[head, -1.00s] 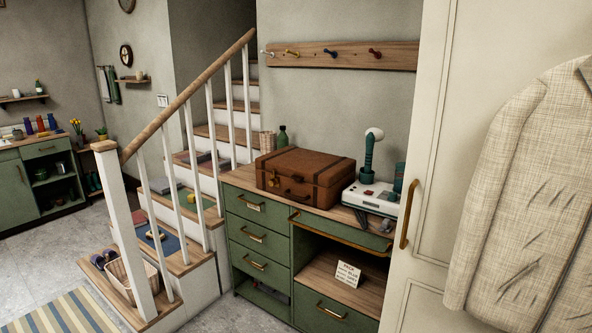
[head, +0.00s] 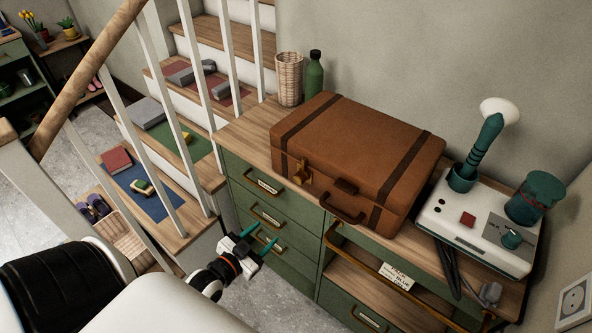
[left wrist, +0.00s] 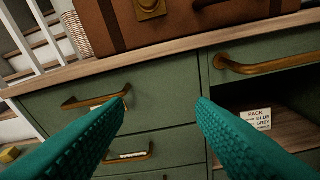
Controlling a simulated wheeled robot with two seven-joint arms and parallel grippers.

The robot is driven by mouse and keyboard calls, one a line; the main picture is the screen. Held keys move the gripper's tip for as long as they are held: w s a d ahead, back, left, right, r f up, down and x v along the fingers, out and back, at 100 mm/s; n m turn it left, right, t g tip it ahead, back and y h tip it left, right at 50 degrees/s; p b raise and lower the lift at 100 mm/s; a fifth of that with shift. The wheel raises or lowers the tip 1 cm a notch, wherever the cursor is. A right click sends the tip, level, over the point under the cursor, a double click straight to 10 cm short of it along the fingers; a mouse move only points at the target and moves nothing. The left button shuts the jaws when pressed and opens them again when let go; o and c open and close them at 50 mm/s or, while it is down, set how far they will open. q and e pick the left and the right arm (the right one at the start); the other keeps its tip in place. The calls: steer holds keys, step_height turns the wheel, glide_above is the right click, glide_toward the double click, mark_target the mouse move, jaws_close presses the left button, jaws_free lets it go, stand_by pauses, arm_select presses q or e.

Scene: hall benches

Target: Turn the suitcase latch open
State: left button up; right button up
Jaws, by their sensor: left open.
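A brown suitcase (head: 352,158) with dark straps lies closed on the wooden top of a green cabinet. Its brass latch (head: 302,173) is on the front face, near the left strap; a dark handle (head: 343,207) is to its right. The latch also shows at the top of the left wrist view (left wrist: 150,8). My left gripper (head: 259,243), with teal fingers, is open and empty in front of the cabinet drawers, below and left of the latch and apart from it. In the left wrist view its fingers (left wrist: 162,112) are spread wide. My right gripper is not in view.
A white machine (head: 480,225) with a teal-handled tool stands right of the suitcase. A wicker cup (head: 289,80) and a green bottle (head: 314,75) stand behind its left end. Brass drawer handles and a rail (head: 385,262) jut from the cabinet front. Stairs with white balusters are at left.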

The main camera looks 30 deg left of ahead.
mark_target(297, 180)
arm_select(q)
step_height(297, 180, up, 11)
steer(key=w+d+t+h, duration=0.1)
steer(key=w+t, duration=0.1)
steer(key=t, duration=0.1)
steer(key=shift+m+g, duration=0.3)
steer(key=shift+m, duration=0.1)
steer(key=w, duration=0.3)
steer(key=w+p, duration=0.1)
steer(key=w, duration=0.3)
steer(key=w+p, duration=0.1)
steer(key=w, duration=0.2)
steer(key=shift+w+d+f, duration=0.2)
steer(key=shift+d+f, duration=0.1)
steer(key=shift+d, duration=0.1)
steer(key=shift+w+f, duration=0.1)
steer(key=shift+w, duration=0.45)
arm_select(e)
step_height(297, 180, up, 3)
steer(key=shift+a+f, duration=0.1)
arm_select(q)
steer(key=c, duration=0.8)
steer(key=shift+c, duration=0.9)
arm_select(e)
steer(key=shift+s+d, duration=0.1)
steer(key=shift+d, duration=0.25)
